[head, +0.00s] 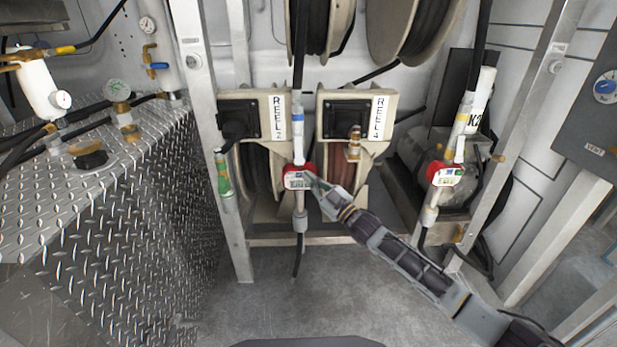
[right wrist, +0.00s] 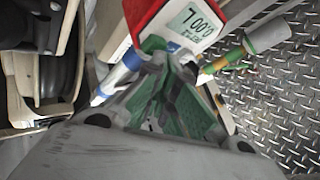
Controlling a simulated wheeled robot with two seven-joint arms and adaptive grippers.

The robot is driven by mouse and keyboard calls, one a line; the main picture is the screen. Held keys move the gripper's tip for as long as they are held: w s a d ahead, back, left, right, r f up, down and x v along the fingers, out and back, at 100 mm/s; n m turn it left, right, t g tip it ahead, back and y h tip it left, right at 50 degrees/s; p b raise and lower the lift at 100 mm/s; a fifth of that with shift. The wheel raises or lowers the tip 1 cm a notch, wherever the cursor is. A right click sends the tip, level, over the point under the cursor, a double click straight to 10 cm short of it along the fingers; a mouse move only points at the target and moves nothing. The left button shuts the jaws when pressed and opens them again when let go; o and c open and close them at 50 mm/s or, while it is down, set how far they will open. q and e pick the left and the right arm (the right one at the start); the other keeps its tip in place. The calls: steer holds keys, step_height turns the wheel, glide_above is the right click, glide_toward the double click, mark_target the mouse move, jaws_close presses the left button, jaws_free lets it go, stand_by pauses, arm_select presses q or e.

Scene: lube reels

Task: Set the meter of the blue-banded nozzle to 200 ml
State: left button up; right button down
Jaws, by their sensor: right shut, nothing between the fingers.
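The blue-banded nozzle (head: 298,132) hangs upright in front of the reels, with a red-cased meter (head: 298,178) on it. The meter also shows in the right wrist view (right wrist: 192,22), tilted, with a light display whose digits look like 7.000; the small text is unreadable. The blue band (right wrist: 127,62) shows beside it there. My right gripper (head: 314,182) is shut and empty, its tips at the meter's right side in the head view. In the wrist view its green-padded fingers (right wrist: 168,72) lie just below the display; contact is unclear. My left gripper is out of view.
A second nozzle with a red meter (head: 445,175) hangs at the right. A green-bodied nozzle (head: 222,175) hangs at the left upright. REEL 2 (head: 258,120) and REEL 4 (head: 360,115) housings stand behind. A diamond-plate cabinet (head: 120,210) fills the left; the floor is clear.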

steer(key=shift+s+r+p, duration=0.1)
steer(key=shift+s+p, duration=0.45)
steer(key=shift+s, duration=0.2)
steer(key=shift+s, duration=0.2)
steer(key=s+p, duration=0.3)
steer(key=s, duration=0.1)
steer(key=shift+s+p, duration=0.3)
steer(key=shift+p, duration=0.1)
stand_by(0.4)
